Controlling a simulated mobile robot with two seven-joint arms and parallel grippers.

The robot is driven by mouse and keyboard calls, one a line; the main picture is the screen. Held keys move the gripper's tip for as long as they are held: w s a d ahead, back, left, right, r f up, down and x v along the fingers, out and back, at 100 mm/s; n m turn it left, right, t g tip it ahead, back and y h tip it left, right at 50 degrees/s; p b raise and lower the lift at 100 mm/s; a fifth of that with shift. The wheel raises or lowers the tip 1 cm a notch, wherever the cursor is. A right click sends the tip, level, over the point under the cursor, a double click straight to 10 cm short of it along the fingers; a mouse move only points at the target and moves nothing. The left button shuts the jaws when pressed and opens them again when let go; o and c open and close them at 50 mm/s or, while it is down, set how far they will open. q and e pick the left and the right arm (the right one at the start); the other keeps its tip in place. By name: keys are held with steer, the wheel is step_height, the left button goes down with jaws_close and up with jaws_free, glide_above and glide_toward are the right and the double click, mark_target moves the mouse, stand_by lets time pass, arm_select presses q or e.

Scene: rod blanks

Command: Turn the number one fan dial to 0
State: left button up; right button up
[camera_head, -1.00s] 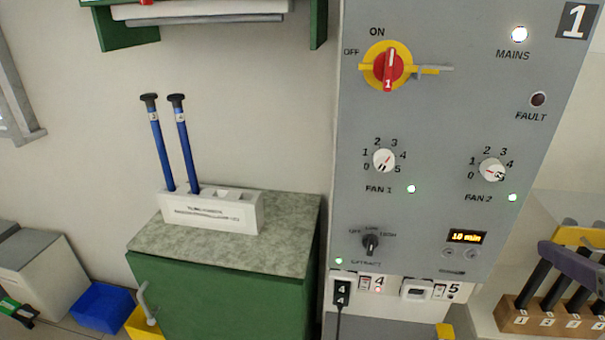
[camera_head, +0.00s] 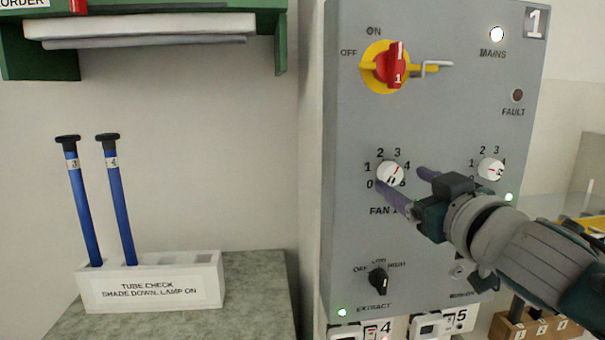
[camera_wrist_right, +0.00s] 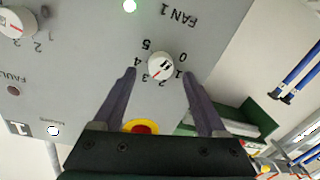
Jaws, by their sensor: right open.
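The fan 1 dial (camera_head: 390,174) is a round white knob on the grey panel (camera_head: 350,230), with numbers 0 to 5 around it. In the right wrist view the gripper (camera_wrist_right: 159,73) shows gaps between both fingers and the knob. The finger partly hides the FAN 1 label in the head view. My left gripper is out of view.
The fan 2 dial (camera_head: 491,169) sits to the right, partly behind my right gripper. A red and yellow mains switch (camera_head: 397,66) is above, and a black extract knob (camera_head: 378,280) below. A white rack (camera_head: 150,284) with two blue rods stands on the cabinet at left.

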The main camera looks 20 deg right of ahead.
mark_target(391, 174)
steer(key=shift+w+d, duration=0.2)
steer(key=shift+w, duration=1.15)
steer(key=shift+c, duration=0.2)
jaws_close()
